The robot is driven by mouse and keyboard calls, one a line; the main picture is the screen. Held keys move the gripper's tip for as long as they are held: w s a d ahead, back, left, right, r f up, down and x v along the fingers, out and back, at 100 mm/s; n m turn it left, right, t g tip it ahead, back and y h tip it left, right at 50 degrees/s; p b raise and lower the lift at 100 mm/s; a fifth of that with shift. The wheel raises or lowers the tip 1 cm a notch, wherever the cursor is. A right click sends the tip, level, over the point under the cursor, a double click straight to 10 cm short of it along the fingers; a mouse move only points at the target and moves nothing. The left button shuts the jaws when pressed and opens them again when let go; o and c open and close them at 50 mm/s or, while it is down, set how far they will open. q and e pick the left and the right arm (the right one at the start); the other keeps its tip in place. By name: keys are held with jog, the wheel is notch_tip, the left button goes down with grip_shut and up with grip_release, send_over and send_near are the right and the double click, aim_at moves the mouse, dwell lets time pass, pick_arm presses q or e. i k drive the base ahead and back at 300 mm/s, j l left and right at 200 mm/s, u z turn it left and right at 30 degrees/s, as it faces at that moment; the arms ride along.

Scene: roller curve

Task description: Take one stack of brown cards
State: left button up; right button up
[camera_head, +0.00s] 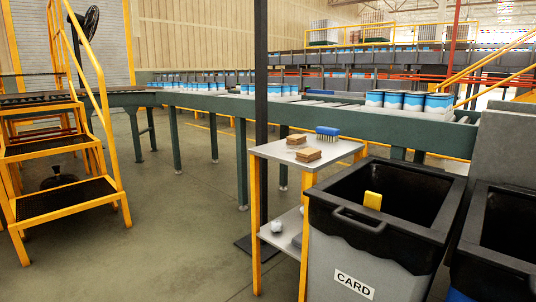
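Two small stacks of brown cards lie on the top shelf of a small grey stand (342,149) with yellow legs. One brown card stack (296,139) is at the back left. The other brown card stack (308,154) is nearer and a little to the right. They look apart from each other. Neither of my grippers shows in the head view.
A blue brush (327,132) lies behind the stacks. A black-topped bin marked CARD (350,230) stands right of the stand, with a yellow object (372,200) at it. A dark post (261,100) rises close left. A conveyor (340,116) carrying cans runs behind.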

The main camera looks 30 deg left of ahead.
aim_at(309, 154)
jog(key=i+j+u, duration=0.2)
jog(key=j+u, duration=0.2)
jog(key=i+j+u, duration=0.2)
jog(key=u, duration=0.15)
jog(key=i+j+u, duration=0.25)
jog(key=u, duration=0.15)
